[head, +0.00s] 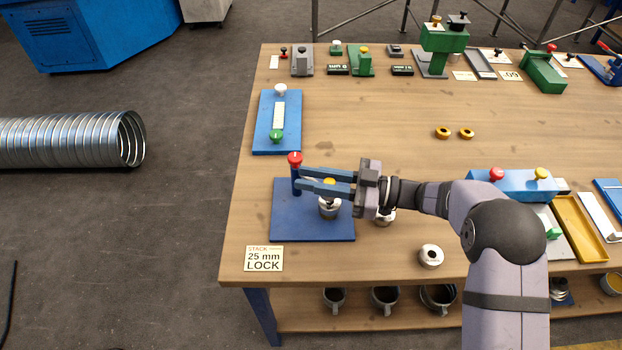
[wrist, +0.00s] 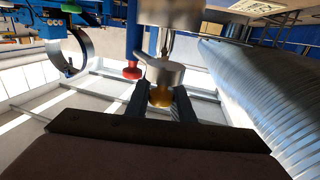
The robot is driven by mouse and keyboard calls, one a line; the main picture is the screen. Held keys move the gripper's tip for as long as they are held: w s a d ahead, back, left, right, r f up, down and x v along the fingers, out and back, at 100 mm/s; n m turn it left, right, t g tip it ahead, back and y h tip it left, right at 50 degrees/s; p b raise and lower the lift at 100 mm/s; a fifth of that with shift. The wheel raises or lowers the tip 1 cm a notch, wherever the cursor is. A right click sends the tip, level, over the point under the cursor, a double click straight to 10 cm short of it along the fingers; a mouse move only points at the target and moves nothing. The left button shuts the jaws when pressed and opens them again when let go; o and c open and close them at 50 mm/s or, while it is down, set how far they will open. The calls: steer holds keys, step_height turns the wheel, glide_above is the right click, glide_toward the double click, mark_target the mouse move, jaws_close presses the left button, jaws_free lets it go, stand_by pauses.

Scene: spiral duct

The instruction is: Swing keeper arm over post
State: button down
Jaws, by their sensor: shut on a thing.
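A blue base plate (head: 285,225) lies near the table's left front. A blue post with a red knob (head: 295,158) stands at its back left; the red knob also shows in the wrist view (wrist: 131,72). A round metal piece (head: 329,208) stands on the plate, with a yellow knob (head: 330,182) above it. My gripper (head: 300,178) reaches in from the right, its fingers on either side of the yellow knob (wrist: 160,97) and its tips close to the post. It is shut on the yellow knob. I cannot make out a separate keeper arm; the fingers hide part of the fixture.
A label reading "25 mm LOCK" (head: 264,259) lies in front of the plate. A blue fixture with a green knob (head: 277,136) is behind it. A white ring (head: 431,256) lies to the right. Two yellow rings (head: 443,133) lie mid-table, with bare wood around them.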

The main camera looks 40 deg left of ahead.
steer(key=c, duration=1.8)
jaws_free()
steer(key=shift+c, duration=0.2)
steer(key=b+v, duration=0.2)
steer(key=v, duration=0.4)
steer(key=shift+w+d, duration=0.1)
steer(key=shift+d, duration=0.05)
steer(key=shift+w+d, duration=0.25)
steer(key=shift+d, duration=0.25)
